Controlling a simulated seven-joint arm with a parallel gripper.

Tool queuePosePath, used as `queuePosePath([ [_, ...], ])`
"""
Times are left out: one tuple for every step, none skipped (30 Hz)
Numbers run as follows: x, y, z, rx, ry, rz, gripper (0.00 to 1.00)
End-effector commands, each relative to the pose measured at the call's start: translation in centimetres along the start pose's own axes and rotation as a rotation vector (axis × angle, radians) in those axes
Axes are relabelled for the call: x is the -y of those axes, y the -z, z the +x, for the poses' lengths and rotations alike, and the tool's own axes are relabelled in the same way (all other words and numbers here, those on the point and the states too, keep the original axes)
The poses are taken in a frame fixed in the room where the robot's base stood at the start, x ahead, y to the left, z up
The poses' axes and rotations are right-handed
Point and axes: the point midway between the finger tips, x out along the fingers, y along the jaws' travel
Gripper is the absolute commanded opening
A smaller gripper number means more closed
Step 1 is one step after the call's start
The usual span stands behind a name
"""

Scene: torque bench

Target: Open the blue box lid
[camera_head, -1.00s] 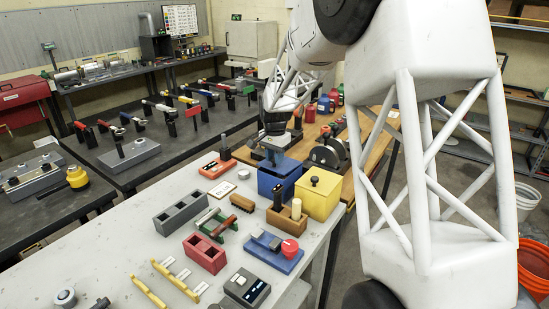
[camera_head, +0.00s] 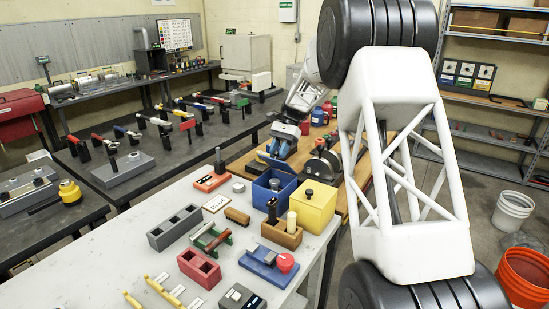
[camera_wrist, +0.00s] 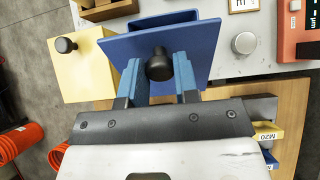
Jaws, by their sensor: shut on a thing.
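The blue box (camera_head: 259,196) stands on the light bench with its top open; a small dark item (camera_head: 275,184) shows in its opening. My gripper (camera_wrist: 160,66) is shut on the black knob (camera_wrist: 159,64) of the square blue lid (camera_wrist: 206,45). It holds the lid off the box, beyond its far side in the head view, where the lid (camera_head: 271,162) shows as a thin tilted blue plate below my gripper (camera_head: 279,150). In the wrist view part of the blue box (camera_wrist: 165,17) shows past the lid; the lid hides the rest.
A yellow box (camera_head: 312,208) with a black knob stands right beside the blue box. A wooden block with a pale cylinder (camera_head: 282,235) is in front. An orange device (camera_head: 211,181) lies left. The wooden bench (camera_head: 345,165) lies behind.

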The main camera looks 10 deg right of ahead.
Motion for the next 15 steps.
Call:
queuePosePath([
  [0.0, 0.5, -0.5, 0.041, 0.001, 0.001, 0.0],
  [0.0, 0.7, -0.7, 0.067, 0.0, 0.001, 0.0],
  [0.0, 0.8, -1.0, 0.099, 0.001, 0.001, 0.0],
  [0.0, 1.0, -1.2, 0.121, 0.001, 0.001, 0.0],
  [0.0, 1.2, -1.4, 0.143, 0.001, 0.001, 0.0],
  [0.0, 1.4, -1.6, 0.172, 0.001, 0.001, 0.0],
  [0.0, 1.5, -1.8, 0.19, 0.001, 0.001, 0.0],
  [0.0, 1.6, -2.0, 0.207, 0.001, 0.001, 0.0],
  [0.0, 1.7, -2.2, 0.23, 0.001, 0.0, 0.0],
  [0.0, 1.9, -2.3, 0.245, 0.001, 0.001, 0.0],
  [0.0, 2.0, -2.4, 0.259, 0.0, 0.001, 0.0],
  [0.0, 2.1, -2.5, 0.274, 0.001, 0.0, 0.0],
  [0.0, 2.1, -2.6, 0.285, 0.001, 0.0, 0.0],
  [0.0, 2.2, -2.7, 0.295, 0.001, 0.0, 0.0],
  [0.0, 2.3, -2.8, 0.304, 0.001, 0.0, 0.0],
])
